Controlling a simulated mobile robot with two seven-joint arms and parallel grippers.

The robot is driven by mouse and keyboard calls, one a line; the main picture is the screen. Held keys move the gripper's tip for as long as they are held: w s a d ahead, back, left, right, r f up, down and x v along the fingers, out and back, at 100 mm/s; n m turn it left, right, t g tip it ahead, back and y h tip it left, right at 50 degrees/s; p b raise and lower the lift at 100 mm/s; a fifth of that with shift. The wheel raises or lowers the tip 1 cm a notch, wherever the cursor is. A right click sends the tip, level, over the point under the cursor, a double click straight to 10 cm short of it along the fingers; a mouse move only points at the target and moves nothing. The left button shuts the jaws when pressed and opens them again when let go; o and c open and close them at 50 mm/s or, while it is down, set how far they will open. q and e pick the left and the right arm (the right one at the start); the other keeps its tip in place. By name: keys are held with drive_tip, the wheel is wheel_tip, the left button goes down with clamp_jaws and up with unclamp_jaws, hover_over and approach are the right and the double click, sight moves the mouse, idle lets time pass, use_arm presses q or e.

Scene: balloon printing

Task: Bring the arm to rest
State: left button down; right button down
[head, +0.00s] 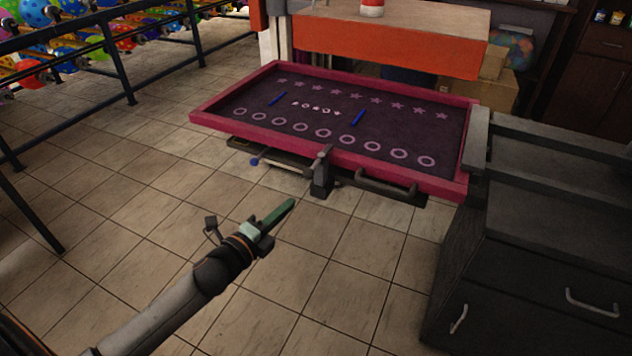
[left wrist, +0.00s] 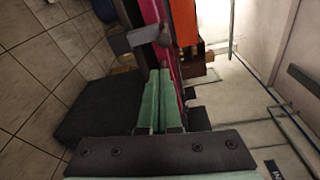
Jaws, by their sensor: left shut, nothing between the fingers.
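My left arm reaches in from the lower left of the head view. Its left gripper (head: 278,215) has green fingers, which are shut with nothing between them. The gripper hangs in free air over the tiled floor, in front of the pink-framed screen and apart from it. In the left wrist view the two green fingers (left wrist: 160,100) lie side by side, closed together. My right gripper does not show in either view.
The pink-framed printing screen (head: 330,152) with star and ring shapes stands ahead, with a clamp (head: 321,172) at its front edge. A dark drawer cabinet (head: 530,250) stands at the right. Racks of colourful balloons (head: 70,45) stand at the upper left. The floor (head: 110,250) between is clear.

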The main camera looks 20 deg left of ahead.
use_arm(q)
drive_tip(key=s+d+f+n+g+p, duration=0.2)
drive_tip(key=s+d+f+n, duration=0.2)
drive_tip(key=s+n, duration=0.2)
drive_tip(key=s+d+f+n+g+p, duration=0.2)
drive_tip(key=s+d+f+n+g, duration=0.1)
drive_tip(key=s+f+n, duration=0.2)
drive_tip(key=s+d+f+n+g+p, duration=0.3)
drive_tip(key=s+d+f+n, duration=0.1)
drive_tip(key=s+n, duration=0.5)
drive_tip(key=shift+s+d+f+y, duration=0.35)
drive_tip(key=shift+s+f, duration=0.2)
drive_tip(key=shift+s, duration=0.55)
